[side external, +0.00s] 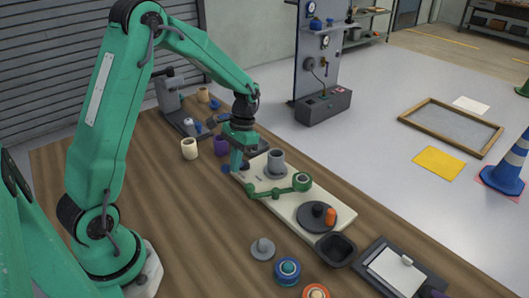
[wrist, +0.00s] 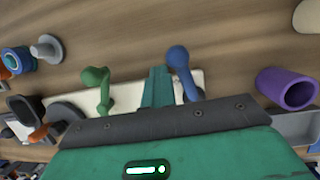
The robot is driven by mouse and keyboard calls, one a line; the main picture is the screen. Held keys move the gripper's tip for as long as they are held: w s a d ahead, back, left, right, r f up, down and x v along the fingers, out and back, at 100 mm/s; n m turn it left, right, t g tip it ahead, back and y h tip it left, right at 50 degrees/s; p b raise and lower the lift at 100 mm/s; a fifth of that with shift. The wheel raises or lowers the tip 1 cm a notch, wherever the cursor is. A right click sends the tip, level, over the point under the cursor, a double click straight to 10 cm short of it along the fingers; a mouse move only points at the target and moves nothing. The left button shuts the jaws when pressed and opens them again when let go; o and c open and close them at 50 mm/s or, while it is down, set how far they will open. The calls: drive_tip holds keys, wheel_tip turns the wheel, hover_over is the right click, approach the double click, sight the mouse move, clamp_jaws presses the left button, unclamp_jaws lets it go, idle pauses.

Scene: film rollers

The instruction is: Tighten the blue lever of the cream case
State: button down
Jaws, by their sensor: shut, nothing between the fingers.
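The cream case (side external: 345,217) is a long, low body on the bench, also seen in the wrist view (wrist: 128,97). Its blue lever (wrist: 183,70) has a round knob and stands at one end of the case. In the side view only a little of the blue lever (side external: 226,169) shows beside my fingers. A green lever (side external: 272,191) sits further along the case and also shows in the wrist view (wrist: 97,90). My gripper (side external: 236,166) is shut and empty, low at the blue lever's end. In the wrist view its fingers (wrist: 158,82) lie between the levers, close beside the blue one; contact is unclear.
A grey cylinder (side external: 277,163) and a dark disc (side external: 312,219) with an orange knob are on the case. A purple cup (side external: 221,147) stands close behind my gripper, with a cream cup (side external: 189,149) nearby. A black bowl (side external: 336,250) is at the other end. The left bench is clear.

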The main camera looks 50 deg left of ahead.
sight(224, 168)
drive_tip(key=shift+a+r, duration=0.1)
drive_tip(key=shift+a, duration=0.2)
idle(0.5)
drive_tip(key=c, duration=2.2)
unclamp_jaws()
drive_tip(key=shift+w+d+r, duration=0.3)
drive_tip(key=shift+d+r, duration=0.1)
drive_tip(key=shift+r, duration=1.2)
drive_tip(key=shift+w+d+r, duration=0.3)
drive_tip(key=shift+d+r, duration=0.05)
drive_tip(key=shift+r, duration=1.2)
drive_tip(key=shift+w+d+r, duration=0.3)
drive_tip(key=shift+d+r, duration=0.1)
drive_tip(key=shift+r, duration=1.2)
drive_tip(key=c, duration=1.8)
unclamp_jaws()
drive_tip(key=o, duration=0.4)
drive_tip(key=shift+a+f, duration=0.25)
drive_tip(key=shift+a, duration=0.05)
drive_tip(key=shift+c, duration=0.2)
drive_tip(key=shift+o, duration=1.3)
drive_tip(key=a+f+m+g, duration=0.1)
drive_tip(key=a+f, duration=0.4)
drive_tip(key=shift+s+g+h, duration=0.3)
drive_tip(key=shift+s+h, duration=0.1)
drive_tip(key=shift+s+f, duration=0.1)
drive_tip(key=shift+x, duration=3.75)
